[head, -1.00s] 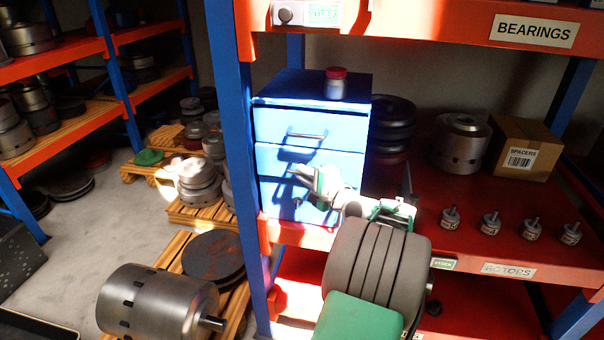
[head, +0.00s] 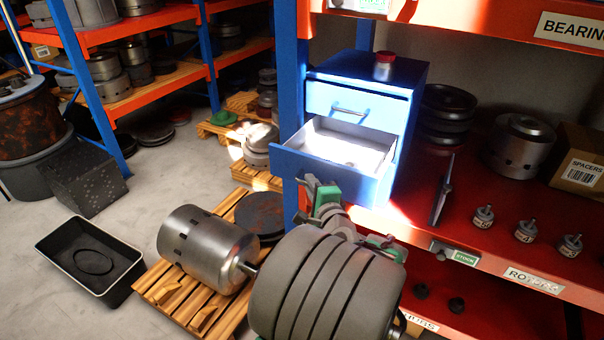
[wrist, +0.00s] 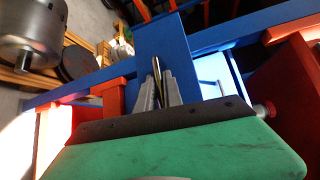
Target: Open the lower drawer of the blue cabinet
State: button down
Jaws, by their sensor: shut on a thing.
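The blue cabinet (head: 413,100) stands on the red shelf. Its upper drawer (head: 322,98) is shut and has a metal bar handle. Its lower drawer (head: 345,183) is pulled well out, and its pale inside shows, with something small and unclear on its floor. My gripper (head: 312,184) is at the front of the lower drawer. In the wrist view my gripper (wrist: 160,82) is shut on the drawer's metal handle (wrist: 157,68), against the blue drawer front.
A red-lidded jar (head: 384,67) stands on the cabinet. A dark upright plate (head: 441,190) and small rotors (head: 525,231) are on the shelf to the right. A blue shelf post (head: 290,90) is close on the left. A large metal rotor (head: 205,245) lies on a pallet below.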

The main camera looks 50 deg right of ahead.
jog(key=shift+s+a, duration=0.15)
jog(key=shift+a, duration=0.35)
jog(key=c, duration=1.5)
grip_release()
jog(key=b+v, duration=0.1)
jog(key=v, duration=0.6)
jog(key=shift+s+a, duration=0.15)
jog(key=shift+s, duration=0.2)
